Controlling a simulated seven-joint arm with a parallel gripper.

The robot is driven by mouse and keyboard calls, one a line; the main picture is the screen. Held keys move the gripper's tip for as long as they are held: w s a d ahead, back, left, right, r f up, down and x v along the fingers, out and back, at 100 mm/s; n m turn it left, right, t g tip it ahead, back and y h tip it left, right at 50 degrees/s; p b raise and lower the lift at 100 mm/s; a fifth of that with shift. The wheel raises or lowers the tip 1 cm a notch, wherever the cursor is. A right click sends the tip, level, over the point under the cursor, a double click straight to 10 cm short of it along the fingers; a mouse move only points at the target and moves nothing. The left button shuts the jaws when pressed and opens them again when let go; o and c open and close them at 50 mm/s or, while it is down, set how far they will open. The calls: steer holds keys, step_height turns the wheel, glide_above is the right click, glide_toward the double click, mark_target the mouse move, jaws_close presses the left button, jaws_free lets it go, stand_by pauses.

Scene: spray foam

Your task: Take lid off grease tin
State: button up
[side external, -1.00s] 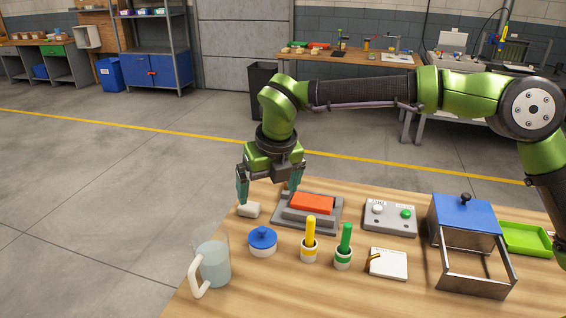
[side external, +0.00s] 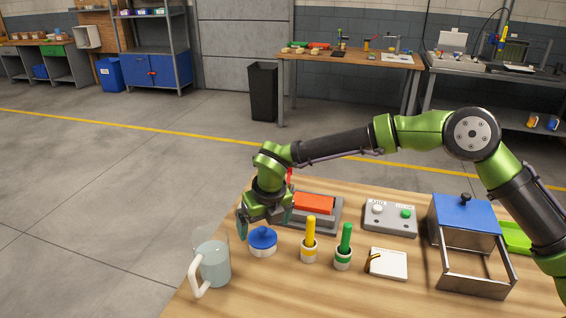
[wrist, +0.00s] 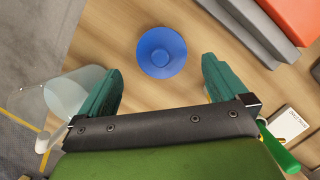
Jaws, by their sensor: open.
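In the wrist view the lid lies ahead of the gap between the fingertips (wrist: 160,70), roughly centred, with no visible contact.
A clear jug with a white handle (side external: 213,264) stands left of the tin at the table edge. Yellow (side external: 310,236) and green (side external: 345,242) handled tools in holders stand to the right. A grey block with an orange top (side external: 314,204) lies behind; a blue-topped metal frame (side external: 465,215) stands right.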

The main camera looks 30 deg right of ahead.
mark_target(263, 230)
steer(key=x, duration=0.3)
steer(key=shift+w+d+f, duration=0.1)
steer(key=shift+w+f, duration=0.15)
